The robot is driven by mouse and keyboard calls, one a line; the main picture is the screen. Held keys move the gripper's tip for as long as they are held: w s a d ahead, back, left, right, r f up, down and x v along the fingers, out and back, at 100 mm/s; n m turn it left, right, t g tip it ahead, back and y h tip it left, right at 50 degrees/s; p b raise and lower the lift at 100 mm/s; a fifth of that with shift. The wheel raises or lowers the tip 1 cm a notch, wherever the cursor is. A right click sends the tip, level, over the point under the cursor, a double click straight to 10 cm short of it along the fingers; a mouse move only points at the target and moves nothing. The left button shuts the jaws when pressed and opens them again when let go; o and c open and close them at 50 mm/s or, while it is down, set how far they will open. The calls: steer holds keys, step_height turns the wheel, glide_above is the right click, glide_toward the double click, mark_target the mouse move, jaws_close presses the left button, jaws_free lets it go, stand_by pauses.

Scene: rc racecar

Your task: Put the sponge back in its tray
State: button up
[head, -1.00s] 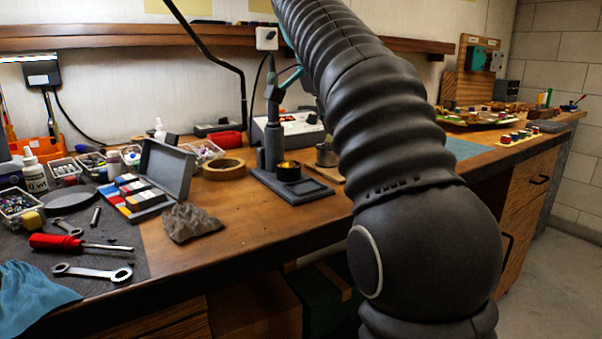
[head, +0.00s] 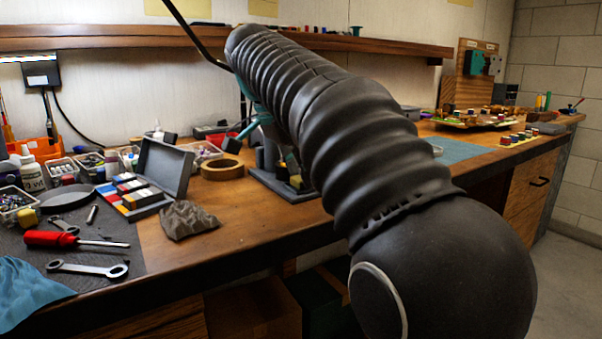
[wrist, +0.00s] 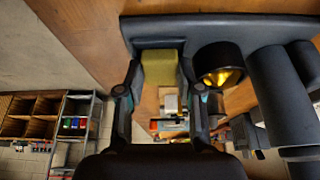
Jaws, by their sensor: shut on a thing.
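The yellow sponge (wrist: 162,70) is between the two fingertips of my gripper (wrist: 161,72), which is shut on it. Just beyond the sponge in the wrist view is the grey tray (wrist: 158,43) of the soldering stand. The sponge's far end overlaps the tray in the picture; whether it touches the tray floor I cannot tell. In the head view a small yellow patch, likely the sponge (head: 296,182), shows at the dark stand (head: 268,182). My arm hides most of the gripper and stand there.
The stand's round cup of brass wool (wrist: 222,70) is right beside the gripper's right finger in the wrist view, with a thick dark post (wrist: 280,85) beyond. Bare bench lies in front.

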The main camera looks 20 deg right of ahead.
steer(key=shift+f, duration=0.1)
steer(key=shift+f+b, duration=0.3)
steer(key=shift+f, duration=0.1)
steer(key=shift+s+f, duration=0.1)
steer(key=shift+f, duration=0.25)
jaws_close()
steer(key=o, duration=0.7)
jaws_free()
steer(key=shift+r, duration=0.3)
steer(key=p+v, duration=0.2)
steer(key=v, duration=0.6)
steer(key=shift+d+r, duration=0.1)
steer(key=shift+r, duration=0.2)
